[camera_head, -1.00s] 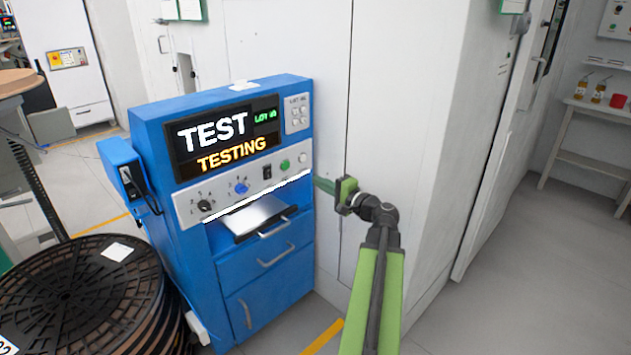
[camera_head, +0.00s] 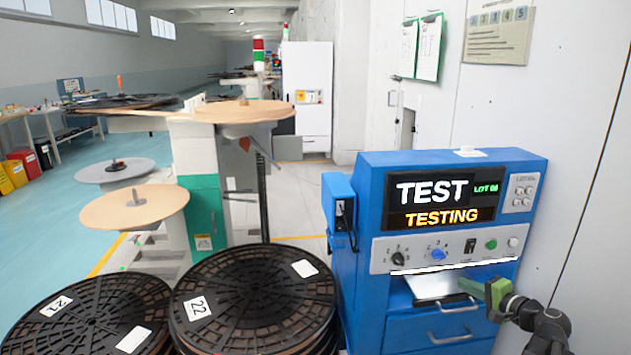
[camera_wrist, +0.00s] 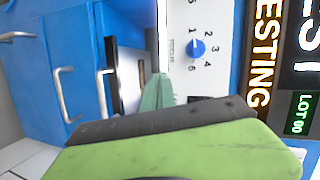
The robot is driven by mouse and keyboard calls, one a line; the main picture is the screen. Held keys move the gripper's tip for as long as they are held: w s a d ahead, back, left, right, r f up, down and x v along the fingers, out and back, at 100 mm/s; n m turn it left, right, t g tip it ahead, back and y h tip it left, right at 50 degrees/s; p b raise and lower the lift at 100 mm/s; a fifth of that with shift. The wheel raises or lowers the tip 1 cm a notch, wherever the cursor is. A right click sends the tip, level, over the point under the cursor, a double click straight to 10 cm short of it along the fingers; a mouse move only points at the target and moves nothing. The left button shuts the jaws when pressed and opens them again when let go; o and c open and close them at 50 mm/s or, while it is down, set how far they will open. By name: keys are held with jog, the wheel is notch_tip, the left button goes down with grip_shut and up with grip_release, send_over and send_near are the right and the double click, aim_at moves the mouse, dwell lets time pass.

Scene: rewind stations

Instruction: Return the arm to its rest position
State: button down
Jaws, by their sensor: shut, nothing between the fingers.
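My gripper (camera_head: 492,292) is at the lower right of the head view, at the right front of the blue test machine (camera_head: 364,262). Its green fingers are shut with nothing between them. In the wrist view the fingertips (camera_wrist: 157,92) show in front of the machine's open tray (camera_wrist: 128,80) and its control panel. I cannot tell whether they touch the machine. The machine's screen (camera_head: 443,203) reads TEST, LOT 06 and TESTING. Part of my arm is cut off by the frame's lower right edge.
Stacks of black reels (camera_head: 254,290) stand at the lower left, close to the machine. A rewind station (camera_head: 205,180) with round tan plates stands behind them. White cabinet walls (camera_head: 570,120) close off the right. Open blue floor (camera_head: 60,235) lies at the left.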

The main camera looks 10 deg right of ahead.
jog(key=w+a+f+n+g+y, duration=0.1)
jog(key=w+a+f+n+g, duration=0.15)
jog(key=a, duration=0.45)
jog(key=w+a+f+n+g+y, duration=0.15)
jog(key=a+f, duration=0.25)
jog(key=a, duration=0.4)
jog(key=s+a+f+n+g+h, duration=0.2)
jog(key=s+a+f+n+g, duration=0.15)
jog(key=a, duration=0.45)
jog(key=s+a+f+n+g+h, duration=0.2)
jog(key=a+f+n+g, duration=0.15)
jog(key=a, duration=0.45)
jog(key=s+a+f+n+g+h, duration=0.25)
jog(key=a+f+g, duration=0.2)
jog(key=a, duration=0.35)
notch_tip(320, 180, up, 26)
jog(key=p, duration=2.6)
jog(key=shift+s+n+t+y, duration=0.3)
jog(key=shift+n+t+y, duration=0.05)
jog(key=shift+y, duration=0.05)
jog(key=shift+r, duration=0.1)
